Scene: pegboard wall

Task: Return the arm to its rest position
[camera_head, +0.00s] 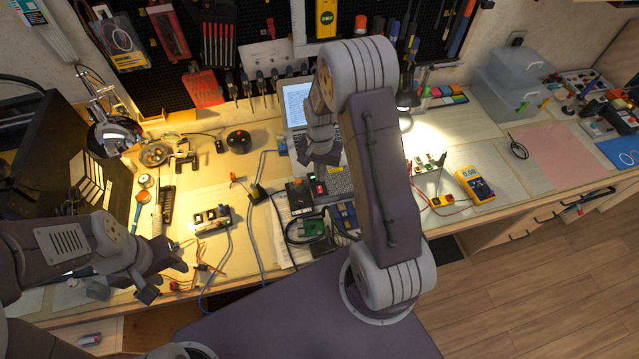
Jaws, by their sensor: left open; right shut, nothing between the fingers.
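My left arm comes in from the left, low over the front of the workbench (265,215). Its gripper (166,274) is open, its fingers apart near some orange and red wires, with nothing seen between them. My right arm stands raised and folded in the middle of the view. Its gripper (326,155) hangs in front of the laptop (297,93), above the back half of the bench. It is shut and empty. The arm hides part of the bench and pegboard behind it.
A lamp (118,138) stands at the left beside a dark monitor (70,150). A yellow multimeter (475,185), circuit boards and cables lie near my arms. Clear bins (508,82) stand at the back right. The pink mat (567,155) is mostly bare.

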